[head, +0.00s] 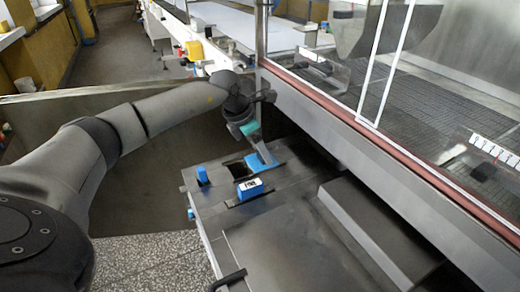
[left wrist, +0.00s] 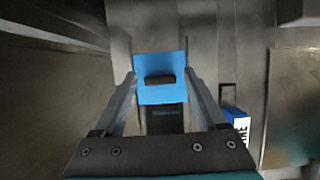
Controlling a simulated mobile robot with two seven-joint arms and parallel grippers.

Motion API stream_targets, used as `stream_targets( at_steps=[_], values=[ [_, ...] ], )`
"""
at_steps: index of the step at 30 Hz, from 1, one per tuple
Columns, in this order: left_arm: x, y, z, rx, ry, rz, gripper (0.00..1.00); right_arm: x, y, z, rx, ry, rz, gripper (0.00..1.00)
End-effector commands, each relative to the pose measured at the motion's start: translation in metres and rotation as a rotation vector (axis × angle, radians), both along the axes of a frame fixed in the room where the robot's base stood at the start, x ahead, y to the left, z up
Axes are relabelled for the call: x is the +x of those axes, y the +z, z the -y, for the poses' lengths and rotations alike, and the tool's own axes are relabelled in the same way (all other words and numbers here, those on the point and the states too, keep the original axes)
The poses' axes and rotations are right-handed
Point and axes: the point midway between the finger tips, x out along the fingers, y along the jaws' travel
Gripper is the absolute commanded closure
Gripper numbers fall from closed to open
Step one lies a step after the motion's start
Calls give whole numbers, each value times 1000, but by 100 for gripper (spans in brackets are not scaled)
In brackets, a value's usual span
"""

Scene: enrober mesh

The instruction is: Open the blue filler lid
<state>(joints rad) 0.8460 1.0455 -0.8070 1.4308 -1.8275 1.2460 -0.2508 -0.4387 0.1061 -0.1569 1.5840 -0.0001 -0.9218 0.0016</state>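The blue lid (head: 262,160) is a flat plate on top of the metal machine box, beside a dark opening (head: 237,168). In the left wrist view the lid (left wrist: 160,63) has a dark handle (left wrist: 160,80) across it, and the dark opening (left wrist: 165,119) shows just below its lower edge. My left gripper (head: 259,148) is above the lid in the head view. In the left wrist view its fingers (left wrist: 160,76) are spread apart, one along each side of the lid, with the handle free between them. I cannot tell whether the fingertips touch the lid. My right gripper is not in view.
A blue block with a white label (head: 250,188) and a small blue knob (head: 202,175) stand on the same box top. A glass-fronted mesh conveyor (head: 440,105) with a metal side rail (head: 340,130) lies close on the right. Open floor (head: 130,55) is at the back left.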

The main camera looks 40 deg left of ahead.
Motion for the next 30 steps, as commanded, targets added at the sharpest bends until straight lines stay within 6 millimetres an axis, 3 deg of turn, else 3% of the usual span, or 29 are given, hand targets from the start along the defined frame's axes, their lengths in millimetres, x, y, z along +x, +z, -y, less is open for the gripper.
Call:
stream_targets(
  at_steps=[14, 30],
  values=[
    [-3, 9, -2, 0, 1, 1, 20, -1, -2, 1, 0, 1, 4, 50],
    [-28, 80, -15, 1, 1, 3, 20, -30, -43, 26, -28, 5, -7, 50]
  ],
)
